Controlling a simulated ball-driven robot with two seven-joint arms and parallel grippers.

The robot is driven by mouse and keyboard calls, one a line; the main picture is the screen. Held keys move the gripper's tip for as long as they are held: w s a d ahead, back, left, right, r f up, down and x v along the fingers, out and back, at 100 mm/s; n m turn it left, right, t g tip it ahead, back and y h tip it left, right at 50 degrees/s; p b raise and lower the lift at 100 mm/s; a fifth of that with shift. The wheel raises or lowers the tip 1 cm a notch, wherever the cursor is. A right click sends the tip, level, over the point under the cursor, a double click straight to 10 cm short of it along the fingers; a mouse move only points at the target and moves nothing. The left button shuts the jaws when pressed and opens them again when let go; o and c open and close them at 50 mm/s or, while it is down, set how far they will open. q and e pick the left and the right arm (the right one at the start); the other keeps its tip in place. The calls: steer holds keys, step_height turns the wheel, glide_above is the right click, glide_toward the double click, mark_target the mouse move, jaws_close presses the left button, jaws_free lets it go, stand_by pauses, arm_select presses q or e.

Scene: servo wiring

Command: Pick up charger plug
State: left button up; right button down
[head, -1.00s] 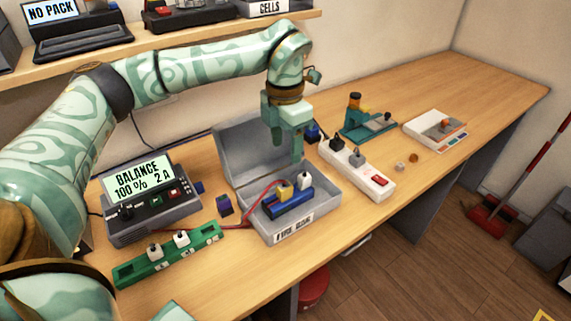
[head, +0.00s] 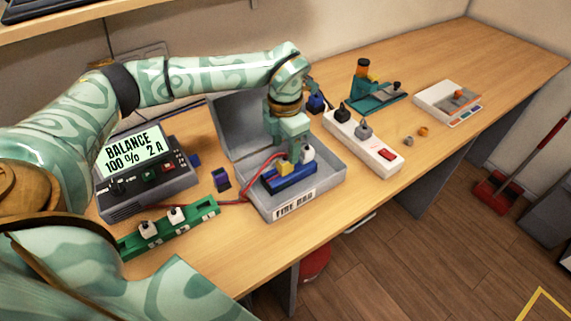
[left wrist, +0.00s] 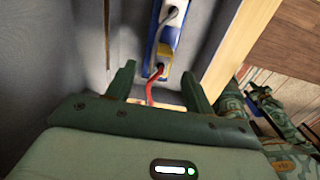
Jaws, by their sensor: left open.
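A yellow plug (head: 284,168) with a red cable sits on the blue battery pack (head: 297,181) inside the open grey fire bag box (head: 274,210). A white plug (head: 307,153) is beside it on the same pack. My left gripper (head: 292,150) points down into the box, just above the plugs. In the left wrist view the left gripper (left wrist: 158,76) is open, with the yellow plug (left wrist: 165,52) just beyond and between its fingertips. The red cable (left wrist: 153,88) runs back between the fingers. I cannot tell whether the fingers touch the plug. My right gripper is not in view.
The balance charger (head: 150,178) stands left of the box, with a green strip (head: 190,222) in front. A white power strip (head: 370,147) with plugs lies right of the box. A teal fixture (head: 373,95) and a white scale (head: 446,101) are farther back. The far right tabletop is clear.

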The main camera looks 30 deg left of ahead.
mark_target(285, 159)
arm_select(q)
step_height(285, 159, down, 4)
steer(key=shift+s+r+b, duration=0.1)
steer(key=shift+r+b, duration=0.05)
steer(key=shift+b, duration=0.15)
steer(key=c, duration=1.1)
steer(key=shift+c, duration=0.2)
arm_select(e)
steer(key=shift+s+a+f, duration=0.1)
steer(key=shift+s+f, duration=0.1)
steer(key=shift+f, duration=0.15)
